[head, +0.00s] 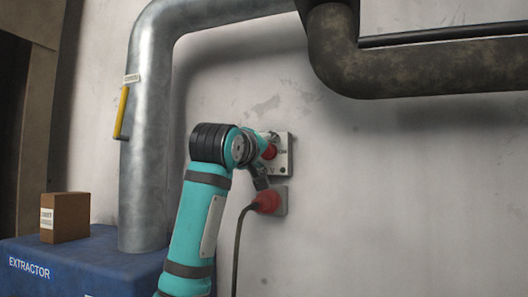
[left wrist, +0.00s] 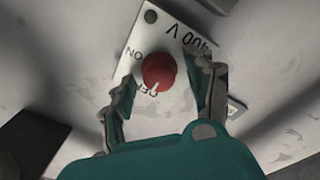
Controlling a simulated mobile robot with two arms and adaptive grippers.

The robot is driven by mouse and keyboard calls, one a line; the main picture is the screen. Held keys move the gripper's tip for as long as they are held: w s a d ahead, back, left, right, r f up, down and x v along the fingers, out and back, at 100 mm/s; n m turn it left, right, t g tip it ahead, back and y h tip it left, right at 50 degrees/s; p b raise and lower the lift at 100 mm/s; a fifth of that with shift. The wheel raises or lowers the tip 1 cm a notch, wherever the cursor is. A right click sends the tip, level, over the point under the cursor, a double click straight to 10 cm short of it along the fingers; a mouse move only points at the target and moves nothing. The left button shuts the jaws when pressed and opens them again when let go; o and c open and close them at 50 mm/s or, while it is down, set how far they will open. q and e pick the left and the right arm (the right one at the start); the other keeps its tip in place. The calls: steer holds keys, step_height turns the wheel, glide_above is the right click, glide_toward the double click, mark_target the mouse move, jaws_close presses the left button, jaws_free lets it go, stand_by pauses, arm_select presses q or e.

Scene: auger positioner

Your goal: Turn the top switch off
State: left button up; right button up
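The top switch is a red round knob (head: 270,152) on a pale square plate (head: 287,165) on the wall. In the left wrist view the knob (left wrist: 158,70) sits on the plate (left wrist: 178,35) marked "400 V", "ON" and "OFF". A white mark on the knob lies beside the partly covered "OFF" lettering. My left gripper (left wrist: 162,72) is open, with one finger on each side of the knob and visible gaps to it. In the head view the gripper (head: 263,160) is at the plate and partly hides the knob. My right gripper is not in view.
Below the plate, a red plug (head: 267,202) with a dark cable (head: 238,245) sits in a wall socket. A silver pipe (head: 145,150) and blue extractor box (head: 80,262) stand left, with a cardboard box (head: 65,216) on top. A dark pipe (head: 420,70) runs above right.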

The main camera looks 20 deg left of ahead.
arm_select(q)
steer(key=s, duration=1.2)
steer(key=shift+a+f, duration=0.2)
steer(key=shift+f, duration=0.1)
